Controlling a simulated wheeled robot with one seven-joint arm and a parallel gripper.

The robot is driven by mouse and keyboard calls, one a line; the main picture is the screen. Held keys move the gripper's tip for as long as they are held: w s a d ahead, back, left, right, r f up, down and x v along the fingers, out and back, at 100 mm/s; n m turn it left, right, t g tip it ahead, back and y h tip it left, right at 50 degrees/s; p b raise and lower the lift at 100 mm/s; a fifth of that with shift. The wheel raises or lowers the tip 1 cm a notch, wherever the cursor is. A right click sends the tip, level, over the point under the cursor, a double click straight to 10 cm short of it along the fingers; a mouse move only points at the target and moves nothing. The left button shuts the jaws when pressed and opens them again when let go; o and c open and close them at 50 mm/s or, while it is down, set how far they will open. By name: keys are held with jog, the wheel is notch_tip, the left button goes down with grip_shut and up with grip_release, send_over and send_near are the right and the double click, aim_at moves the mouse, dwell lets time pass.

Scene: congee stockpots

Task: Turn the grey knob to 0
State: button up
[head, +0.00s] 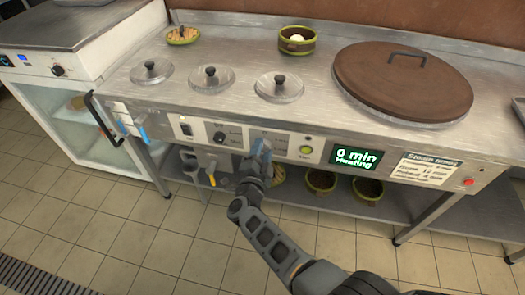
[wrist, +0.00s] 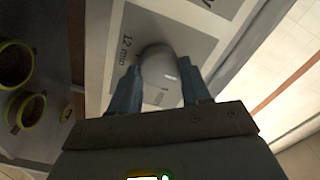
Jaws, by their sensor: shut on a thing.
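The grey knob (wrist: 160,65) shows in the wrist view as a smooth rounded grip on a grey dial panel (wrist: 185,28). "12 min" is printed beside it; other dial marks are cut off or hidden. My gripper (wrist: 160,88) has its two blue-grey fingers on either side of the knob and is shut on it. In the head view my gripper (head: 260,150) reaches the counter's front panel and hides the knob. The green display (head: 356,158) to the right reads "0 min" and "Heating".
A black knob (head: 219,137) and a switch (head: 185,128) lie left of my gripper. Several lids, a large brown lid (head: 403,82) and bowls are on the counter. Green pots (head: 320,181) stand on the shelf below.

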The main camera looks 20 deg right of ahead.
jog(key=o, duration=1)
jog(key=shift+o, duration=0.2)
jog(key=p+v, duration=0.1)
jog(key=v, duration=0.6)
jog(key=shift+s+a+p, duration=0.25)
jog(key=shift+s+p, duration=0.05)
jog(key=shift+p, duration=0.1)
